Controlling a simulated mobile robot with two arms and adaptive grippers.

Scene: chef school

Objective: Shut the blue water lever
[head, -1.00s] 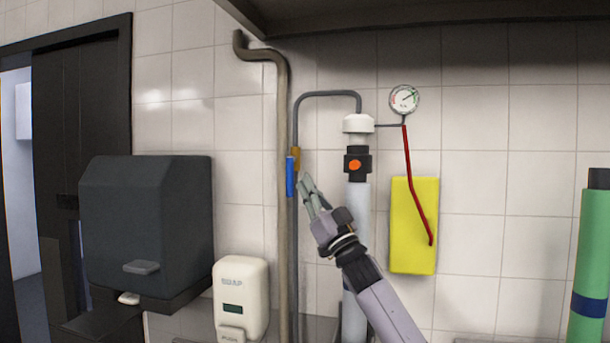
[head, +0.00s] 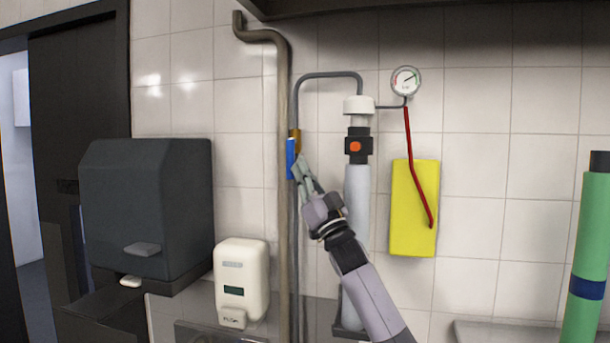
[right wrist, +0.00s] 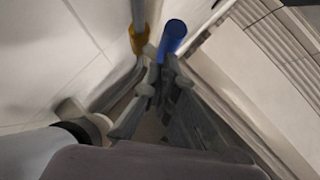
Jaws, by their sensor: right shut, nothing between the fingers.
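The blue water lever (head: 291,158) hangs down along the thin grey pipe, beside a brass-coloured valve body (head: 297,139). My right gripper (head: 299,165) is shut and empty, with its fingertips at the right side of the lever in the head view. In the right wrist view the blue lever (right wrist: 173,36) lies just beyond the fingertips (right wrist: 160,58), and the brass valve (right wrist: 138,36) is to their left. I cannot tell whether the fingers touch the lever. My left gripper is not in view.
A thick brown pipe (head: 282,220) runs just left of the lever. A soap dispenser (head: 241,281) and dark towel dispenser (head: 147,205) are at left.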

